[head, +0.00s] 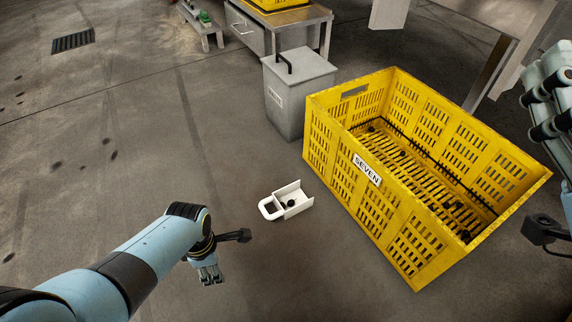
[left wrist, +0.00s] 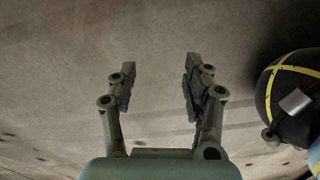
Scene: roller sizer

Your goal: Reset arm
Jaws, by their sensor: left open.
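My left arm comes in from the lower left in the head view, and its gripper (head: 211,275) hangs over bare floor, left of the white scoop. In the left wrist view the two fingers of the left gripper (left wrist: 158,85) stand apart with nothing between them. My right arm shows at the right edge of the head view, but its gripper fingers are not clearly seen.
A white scoop (head: 293,199) with a dark lump lies on the floor. A yellow crate (head: 355,210) labelled SEVEN holds a few dark lumps. A grey bin (head: 292,95) stands behind it, near a metal table (head: 270,22). Floor at left is clear.

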